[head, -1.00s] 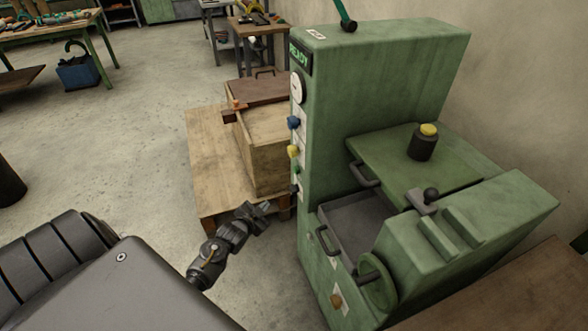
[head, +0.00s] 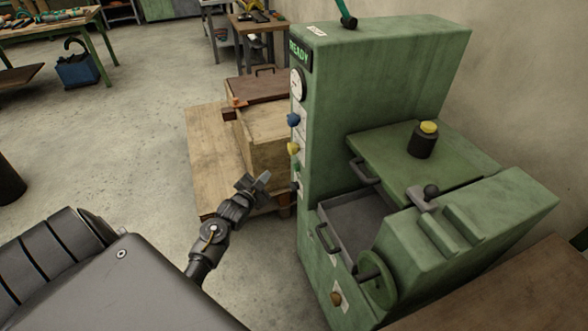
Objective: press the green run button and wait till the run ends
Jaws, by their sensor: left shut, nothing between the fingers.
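A green machine (head: 390,80) stands at the right, its lit display (head: 299,52) reading READY. A column of controls runs down its narrow left face: a blue knob (head: 293,119), a yellow knob (head: 292,149) and a small green button (head: 297,167), seen nearly edge-on. My left gripper (head: 262,181) is shut and empty. It shows to the left of the green button and slightly lower in the picture, with a visible gap between them. My right gripper is not in view.
A wooden crate (head: 266,150) stands on a pallet (head: 207,150) behind my left gripper. The machine has an open grey drawer (head: 352,226), a handwheel (head: 378,280) and a yellow-topped black knob (head: 424,140). Bare floor (head: 140,130) lies to the left.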

